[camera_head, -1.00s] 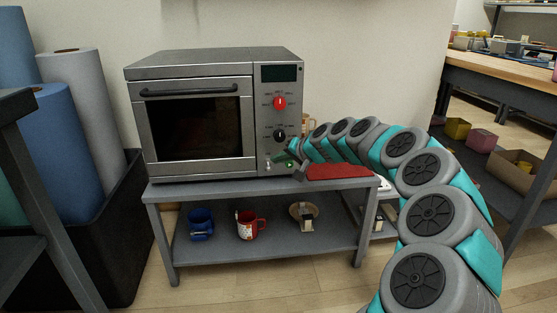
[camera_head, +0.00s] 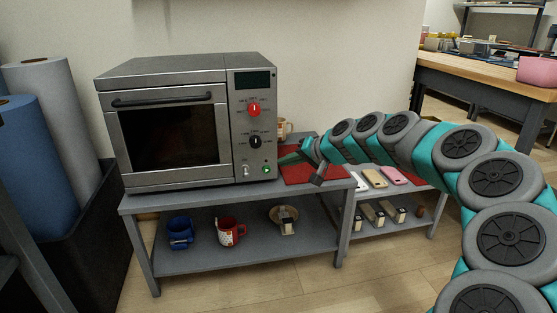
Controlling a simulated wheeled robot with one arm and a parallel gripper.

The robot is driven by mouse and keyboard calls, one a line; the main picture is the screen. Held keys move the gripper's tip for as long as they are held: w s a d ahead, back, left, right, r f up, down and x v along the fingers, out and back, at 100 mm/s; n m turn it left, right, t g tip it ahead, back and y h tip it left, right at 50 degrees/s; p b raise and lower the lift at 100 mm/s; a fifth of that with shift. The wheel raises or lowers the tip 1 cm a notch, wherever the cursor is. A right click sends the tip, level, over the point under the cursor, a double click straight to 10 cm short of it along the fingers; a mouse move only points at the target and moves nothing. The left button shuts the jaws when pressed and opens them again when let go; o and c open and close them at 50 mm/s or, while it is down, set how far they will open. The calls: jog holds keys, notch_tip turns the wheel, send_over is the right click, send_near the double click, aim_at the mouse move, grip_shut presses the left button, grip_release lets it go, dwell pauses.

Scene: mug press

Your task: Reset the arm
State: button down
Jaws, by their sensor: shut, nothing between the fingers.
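My gripper (camera_head: 292,158) hangs above the red mat at the right end of the grey table, just right of the microwave's control panel. It is shut and empty, apart from the panel as far as I can tell. The silver microwave (camera_head: 165,130) stands on the table with its door closed. Its panel carries a red dial (camera_head: 254,109), a black dial (camera_head: 254,141) and a green-lit button (camera_head: 267,169). My arm reaches in from the right side of the picture.
The red mat (camera_head: 300,174) lies on the tabletop, with a tan mug (camera_head: 284,128) partly hidden behind. A side rack (camera_head: 408,190) holds several small items. A workbench (camera_head: 490,84) stands back right.

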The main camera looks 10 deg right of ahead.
jog(key=shift+s+r, duration=0.1)
jog(key=shift+s, duration=0.1)
jog(key=s+a+r+n+g+p, duration=0.1)
jog(key=s+a+n+g+p, duration=0.1)
jog(key=s+a, duration=0.55)
jog(key=s+a+r+n+g+p, duration=0.2)
jog(key=s+a+g+p, duration=0.15)
jog(key=s, duration=0.65)
jog(key=s+d+f+g+h+p, duration=0.1)
jog(key=s+d+f+g+h, duration=0.1)
jog(key=s, duration=0.8)
jog(key=s+d+f+g+h+p, duration=0.1)
jog(key=s+d+h+p, duration=0.1)
jog(key=s, duration=0.8)
jog(key=s+d+f+g+h+p, duration=0.1)
jog(key=s+d, duration=0.3)
jog(key=s, duration=0.7)
jog(key=shift+d+f+g+h+p, duration=0.15)
jog(key=shift+f+g+h+p, duration=0.15)
jog(key=shift+f+g+h, duration=0.55)
jog(key=shift+w, duration=0.1)
